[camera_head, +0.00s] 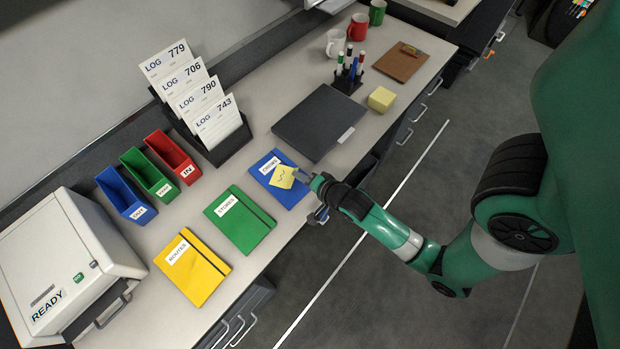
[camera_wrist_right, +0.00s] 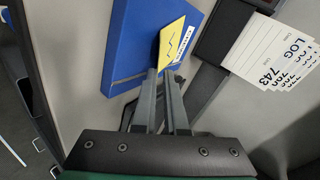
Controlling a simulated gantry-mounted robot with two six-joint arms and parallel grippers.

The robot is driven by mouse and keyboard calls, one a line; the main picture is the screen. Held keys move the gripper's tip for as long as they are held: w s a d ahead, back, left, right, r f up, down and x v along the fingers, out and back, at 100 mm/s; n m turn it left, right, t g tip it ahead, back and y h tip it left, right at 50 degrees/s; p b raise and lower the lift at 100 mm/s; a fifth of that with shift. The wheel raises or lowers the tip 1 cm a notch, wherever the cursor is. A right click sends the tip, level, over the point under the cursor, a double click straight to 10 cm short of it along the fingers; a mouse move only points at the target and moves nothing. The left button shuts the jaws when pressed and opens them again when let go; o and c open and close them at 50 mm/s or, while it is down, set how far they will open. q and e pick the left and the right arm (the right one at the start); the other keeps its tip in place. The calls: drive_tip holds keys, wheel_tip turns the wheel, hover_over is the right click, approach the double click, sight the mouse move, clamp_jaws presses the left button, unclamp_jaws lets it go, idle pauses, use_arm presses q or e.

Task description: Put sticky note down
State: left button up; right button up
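A yellow sticky note (camera_head: 283,177) with a dark zigzag mark is at my right gripper (camera_head: 312,182), over the blue CREWS notebook (camera_head: 292,195). In the right wrist view, the note (camera_wrist_right: 168,45) sits at the tips of my right gripper (camera_wrist_right: 162,75), which is shut on its edge. The blue notebook (camera_wrist_right: 140,42) lies behind the note there, its label partly covered. I cannot tell whether the note touches the notebook. A yellow block of sticky notes (camera_head: 381,99) stands on the desk at the right. My left gripper is not in view.
A green notebook (camera_head: 240,220) and a yellow notebook (camera_head: 192,267) lie left of the blue one. A dark flat pad (camera_head: 319,122) lies to its right. Log cards (camera_head: 215,118) stand in a rack behind. Coloured bins (camera_head: 172,156) and a white machine (camera_head: 68,258) stand left.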

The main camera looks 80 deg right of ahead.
drive_tip(key=p+v, duration=0.1)
drive_tip(key=v, duration=1.1)
drive_tip(key=shift+p, duration=0.4)
drive_tip(key=shift+w, duration=0.1)
